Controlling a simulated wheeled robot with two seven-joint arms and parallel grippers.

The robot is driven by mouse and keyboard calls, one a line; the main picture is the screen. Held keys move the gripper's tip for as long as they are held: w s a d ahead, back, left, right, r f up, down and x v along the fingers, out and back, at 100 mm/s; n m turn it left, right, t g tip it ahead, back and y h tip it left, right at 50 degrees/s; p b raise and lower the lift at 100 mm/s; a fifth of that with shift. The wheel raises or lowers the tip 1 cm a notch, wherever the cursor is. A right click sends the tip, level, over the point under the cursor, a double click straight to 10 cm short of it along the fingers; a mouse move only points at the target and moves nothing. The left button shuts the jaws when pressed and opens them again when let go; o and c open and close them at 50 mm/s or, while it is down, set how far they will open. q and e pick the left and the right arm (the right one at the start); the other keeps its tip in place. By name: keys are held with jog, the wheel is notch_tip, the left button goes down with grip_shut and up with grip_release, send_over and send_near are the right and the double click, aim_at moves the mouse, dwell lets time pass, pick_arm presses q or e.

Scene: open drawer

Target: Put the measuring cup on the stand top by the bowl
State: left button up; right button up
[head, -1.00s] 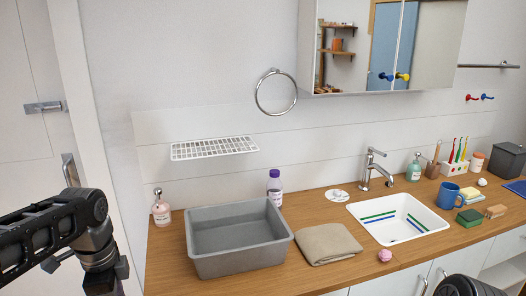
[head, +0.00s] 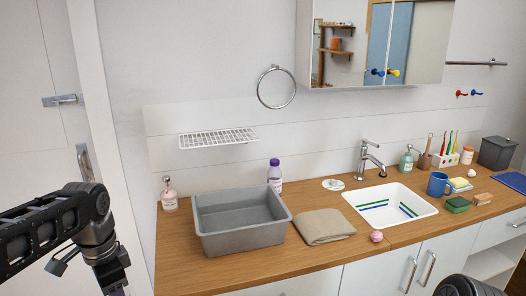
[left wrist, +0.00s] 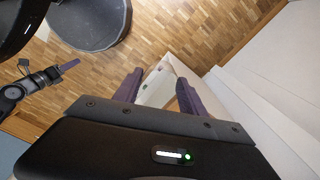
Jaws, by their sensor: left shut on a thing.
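My left gripper's two purple fingers (left wrist: 157,90) show in the left wrist view with a gap between them. A pale, box-like thing with a small green patch (left wrist: 155,88) shows in that gap; I cannot tell whether it is held or lies beyond. In the head view only the top of the left gripper (head: 118,291) shows, at the bottom edge, left of the counter. My right gripper (left wrist: 58,72) is small at the left of the wrist view, and its jaws are unclear. I cannot make out a measuring cup, bowl or stand in either view.
The wooden counter (head: 185,262) holds a grey basin (head: 240,238), a folded cloth (head: 324,227), a soap bottle (head: 169,196), a white sink (head: 408,213) and a blue mug (head: 438,184). A wire shelf (head: 218,138) hangs above. Bare wood floor (left wrist: 185,28) lies below.

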pick_arm(q)
jog(key=shift+w+f+n, duration=0.15)
jog(key=shift+w+n, duration=0.3)
jog(key=shift+n, duration=0.25)
jog(key=w+d+f+n, duration=0.7)
jog(key=w+d+f, duration=0.1)
jog(key=d+f, duration=0.3)
jog(key=shift+w+d+n, duration=0.15)
jog(key=shift+d+n, duration=0.15)
jog(key=shift+d, duration=0.5)
jog(key=shift+d, duration=0.1)
